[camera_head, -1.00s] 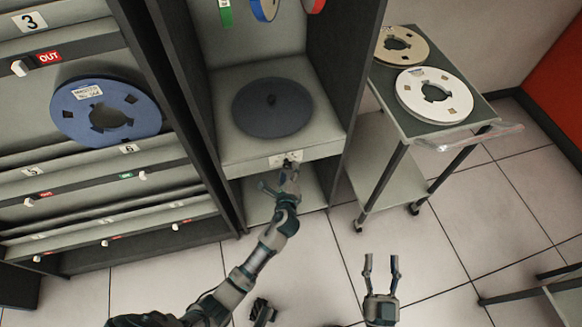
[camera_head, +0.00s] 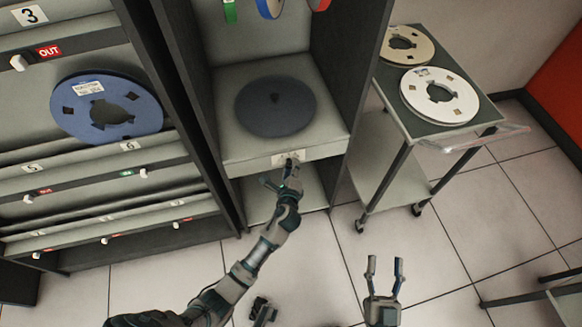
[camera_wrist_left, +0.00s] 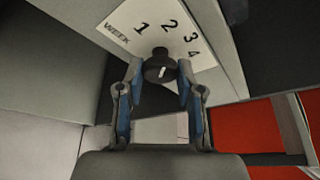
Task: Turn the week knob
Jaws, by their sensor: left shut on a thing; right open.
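The week knob (camera_wrist_left: 160,67) is a small black knob with a short white mark. It sits on a white label (camera_wrist_left: 170,28) reading WEEK with the numbers 1 to 4. The label (camera_head: 289,158) is on the front edge of the cabinet shelf in the head view. My left gripper (camera_wrist_left: 159,78) is shut on the knob, with a finger on each side. In the head view my left gripper (camera_head: 291,172) is at the label and hides the knob. I cannot tell exactly which number the mark points to. My right gripper (camera_head: 384,262) is open and empty above the floor.
A dark round disc (camera_head: 275,107) lies on the shelf above the knob. A rack at the left holds a blue reel (camera_head: 70,108). A cart (camera_head: 394,107) at the right carries a tan reel (camera_head: 392,50) and a white reel (camera_head: 462,103). Floor around my right gripper is clear.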

